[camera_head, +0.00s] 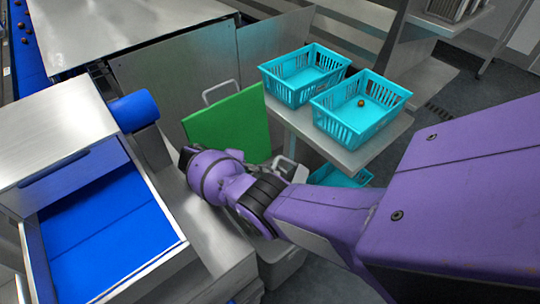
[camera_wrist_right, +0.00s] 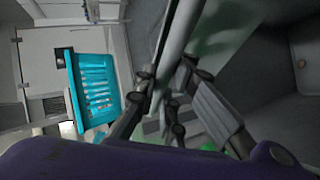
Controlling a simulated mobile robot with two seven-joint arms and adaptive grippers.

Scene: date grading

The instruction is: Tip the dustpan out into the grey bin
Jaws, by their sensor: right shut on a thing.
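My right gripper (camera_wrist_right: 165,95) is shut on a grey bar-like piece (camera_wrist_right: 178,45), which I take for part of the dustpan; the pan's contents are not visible. In the head view my purple right wrist hides the fingers and what they hold. A flat green panel (camera_head: 228,125) stands tilted just beyond the wrist; I cannot tell whether it belongs to the dustpan. The grey bin (camera_head: 285,268) is low beneath my right forearm, mostly covered by it. A dark grey wall (camera_wrist_right: 285,60), possibly the bin, shows at right in the wrist view. My left gripper is not in view.
Two turquoise baskets (camera_head: 292,92) (camera_head: 341,130) stand on a metal shelf (camera_head: 378,152); the nearer holds one brown date (camera_head: 361,103). Another turquoise basket (camera_head: 340,178) is below. A steel machine with a blue belt (camera_head: 105,235) fills the left, close to my wrist.

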